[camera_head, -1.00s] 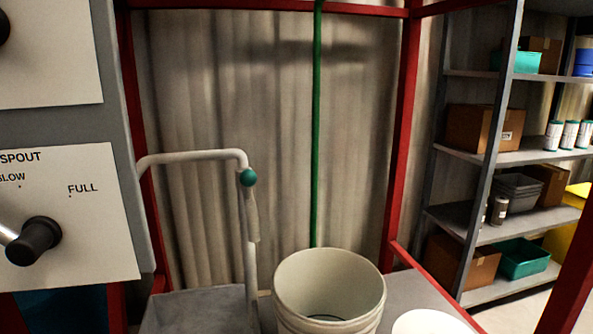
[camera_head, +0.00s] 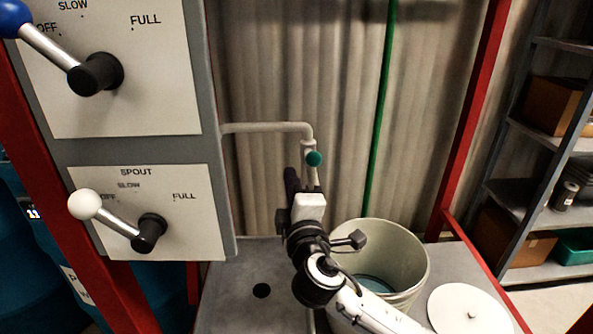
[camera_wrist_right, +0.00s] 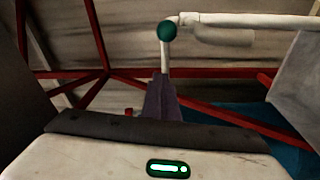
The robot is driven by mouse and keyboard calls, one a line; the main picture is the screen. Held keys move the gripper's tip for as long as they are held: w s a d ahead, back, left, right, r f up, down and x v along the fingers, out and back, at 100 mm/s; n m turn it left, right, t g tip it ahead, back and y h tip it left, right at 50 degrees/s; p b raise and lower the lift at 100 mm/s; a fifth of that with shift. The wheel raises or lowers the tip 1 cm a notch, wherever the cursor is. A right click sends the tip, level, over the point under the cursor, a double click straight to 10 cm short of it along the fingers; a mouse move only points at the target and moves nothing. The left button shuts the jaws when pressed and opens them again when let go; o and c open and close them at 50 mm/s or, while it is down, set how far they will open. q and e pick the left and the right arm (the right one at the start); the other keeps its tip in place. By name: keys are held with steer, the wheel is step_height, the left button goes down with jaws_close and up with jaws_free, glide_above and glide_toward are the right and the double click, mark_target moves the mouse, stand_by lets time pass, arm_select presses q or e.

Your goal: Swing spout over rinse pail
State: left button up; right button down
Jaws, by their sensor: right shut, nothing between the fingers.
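The pale spout pipe (camera_head: 270,127) runs right from the grey panel in the head view, then bends down. A green ball knob (camera_head: 314,158) sits below the bend. The knob also shows in the right wrist view (camera_wrist_right: 167,31), with the pale pipe (camera_wrist_right: 270,20) running right. A whitish pail (camera_head: 412,255) stands open at right, with bluish liquid inside; my right arm hides part of it. My right gripper (camera_head: 291,178) is shut and empty, just below and left of the knob. Its dark fingers (camera_wrist_right: 160,90) appear apart from the knob. The spout's lower part is partly hidden. My left gripper is out of view.
A panel marked SPOUT (camera_head: 190,230) carries a white-knobbed lever (camera_head: 84,204). A blue-knobbed lever (camera_head: 45,45) is above. A round white lid (camera_head: 467,310) lies right of the pail. Red frame posts (camera_head: 470,110) and a green vertical pole (camera_head: 384,100) stand around.

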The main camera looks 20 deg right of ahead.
steer(key=w+d+p, duration=0.2)
steer(key=w+d, duration=0.2)
steer(key=w, duration=0.3)
steer(key=shift+d+f, duration=0.2)
steer(key=shift+d, duration=0.15)
